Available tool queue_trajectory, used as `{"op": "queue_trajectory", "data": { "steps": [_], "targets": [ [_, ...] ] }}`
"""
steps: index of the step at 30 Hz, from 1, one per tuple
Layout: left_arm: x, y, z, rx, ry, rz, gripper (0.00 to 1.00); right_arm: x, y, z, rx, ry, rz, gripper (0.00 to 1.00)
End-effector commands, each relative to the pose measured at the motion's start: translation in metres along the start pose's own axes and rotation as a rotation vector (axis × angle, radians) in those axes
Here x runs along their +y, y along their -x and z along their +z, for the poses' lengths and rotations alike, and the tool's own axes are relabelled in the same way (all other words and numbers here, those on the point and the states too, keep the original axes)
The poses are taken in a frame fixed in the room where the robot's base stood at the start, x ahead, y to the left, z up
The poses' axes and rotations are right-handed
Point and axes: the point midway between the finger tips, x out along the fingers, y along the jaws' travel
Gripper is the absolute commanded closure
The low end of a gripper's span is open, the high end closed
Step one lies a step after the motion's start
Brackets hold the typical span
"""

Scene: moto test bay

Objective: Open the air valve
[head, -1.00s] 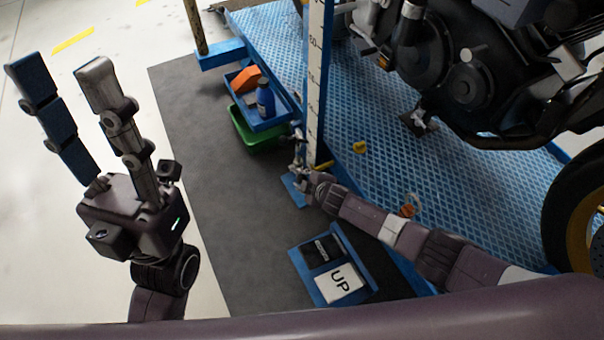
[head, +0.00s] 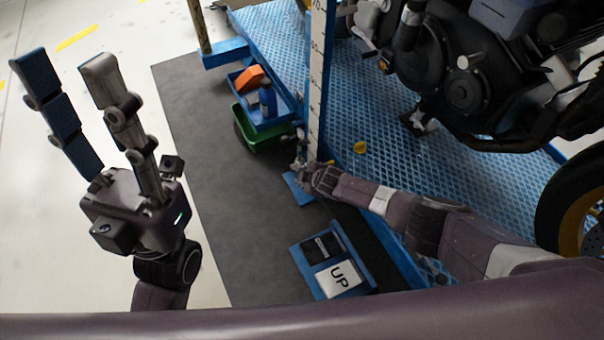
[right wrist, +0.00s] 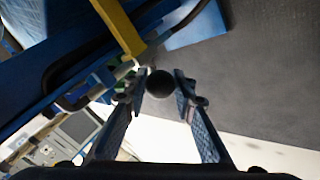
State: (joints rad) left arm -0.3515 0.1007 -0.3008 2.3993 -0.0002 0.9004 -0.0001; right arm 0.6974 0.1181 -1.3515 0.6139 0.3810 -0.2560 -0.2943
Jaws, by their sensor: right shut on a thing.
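A round black knob (right wrist: 160,82), which looks like the air valve's handle end, sits between the two fingers of my right gripper (right wrist: 160,88) in the right wrist view. The gripper is shut on it. A thin metal stem shows beside the knob; the valve body is hard to make out. In the head view my right gripper (head: 302,166) is at the foot of the blue post with the white scale (head: 317,95), and hides most of the valve. My left gripper (head: 62,68) is open and empty, raised over the floor at the left.
A motorcycle (head: 465,85) stands on the blue lift platform (head: 275,35). A blue tray (head: 272,122) with a bottle and an orange item sits over a green bin (head: 246,132). A pedal box marked UP (head: 338,280) lies on the dark mat. A yellow bar (right wrist: 120,25) passes close to the knob.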

Motion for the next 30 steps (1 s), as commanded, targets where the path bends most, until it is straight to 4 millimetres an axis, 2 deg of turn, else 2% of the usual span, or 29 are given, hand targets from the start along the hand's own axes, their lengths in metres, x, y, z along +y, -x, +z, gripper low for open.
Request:
{"op": "queue_trajectory", "data": {
  "steps": [4, 5, 9, 22, 30],
  "targets": [
    [0.000, 0.000, 0.000, 0.000, 0.000, 0.000, 0.60, 0.003, 0.000, 0.001, -0.002, 0.001, 0.003, 1.00],
    [0.000, 0.000, 0.000, 0.000, 0.000, 0.000, 0.60, 0.003, 0.000, 0.001, -0.002, 0.001, 0.003, 0.73],
    [0.000, 0.000, 0.000, 0.000, 0.000, 0.000, 0.60, 0.002, 0.000, 0.001, -0.001, 0.001, 0.003, 0.57],
    [-0.001, -0.001, -0.001, 0.005, -0.002, -0.001, 0.60, -0.001, 0.003, 0.000, 0.001, -0.001, -0.002, 0.57],
    [0.000, -0.001, -0.001, 0.003, -0.001, 0.000, 0.60, -0.001, 0.021, 0.001, 0.002, -0.002, -0.002, 0.57]
  ]
}}
